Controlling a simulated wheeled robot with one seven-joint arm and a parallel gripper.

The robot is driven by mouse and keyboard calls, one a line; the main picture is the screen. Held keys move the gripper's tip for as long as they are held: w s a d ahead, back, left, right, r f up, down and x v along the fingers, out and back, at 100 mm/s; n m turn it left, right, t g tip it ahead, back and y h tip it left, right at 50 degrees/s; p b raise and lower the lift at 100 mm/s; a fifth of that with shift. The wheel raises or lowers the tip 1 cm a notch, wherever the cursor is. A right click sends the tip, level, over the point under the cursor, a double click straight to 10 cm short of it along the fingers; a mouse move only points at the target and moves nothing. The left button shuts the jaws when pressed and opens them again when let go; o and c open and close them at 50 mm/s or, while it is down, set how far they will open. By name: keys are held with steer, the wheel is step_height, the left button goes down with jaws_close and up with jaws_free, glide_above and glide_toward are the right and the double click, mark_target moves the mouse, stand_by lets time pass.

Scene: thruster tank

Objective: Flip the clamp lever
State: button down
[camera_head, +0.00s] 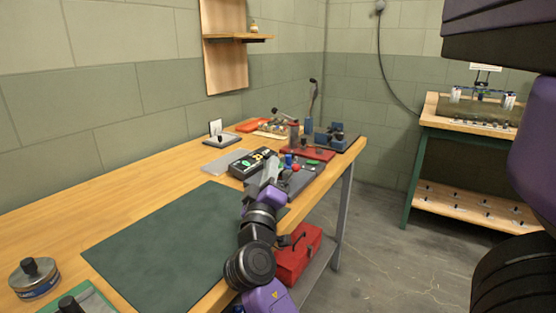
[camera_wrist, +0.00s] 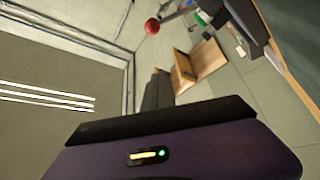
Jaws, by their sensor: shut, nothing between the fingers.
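My gripper (camera_head: 269,174) is over the workbench at its front right part, reaching toward a dark grey plate (camera_head: 303,184) with small fittings. The gripper is shut and empty. A red ball knob (camera_head: 296,168) stands on the plate just right of the fingers, seemingly apart from them. It also shows in the wrist view as a red ball (camera_wrist: 152,26) near the top. A blue fitting (camera_head: 288,159) is beside it. My gripper and arm hide part of the plate, and I cannot make out the clamp's lever arm clearly.
A black box with buttons (camera_head: 250,163) stands close behind the gripper. A red-based press (camera_head: 306,152) with upright levers and a blue device (camera_head: 337,137) are farther back. A green mat (camera_head: 160,245) lies clear at left. A red toolbox (camera_head: 298,255) is below.

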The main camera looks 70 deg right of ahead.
steer(key=shift+w+f+b+v, duration=0.1)
steer(key=shift+w+v, duration=0.05)
steer(key=shift+v, duration=0.65)
steer(key=shift+w+f+b+v, duration=0.1)
steer(key=shift+f+b+v, duration=0.05)
steer(key=shift+v, duration=0.6)
steer(key=shift+w+f+b+v, duration=0.1)
steer(key=shift+w+v, duration=0.05)
steer(key=shift+v, duration=0.65)
steer(key=shift+d, duration=0.15)
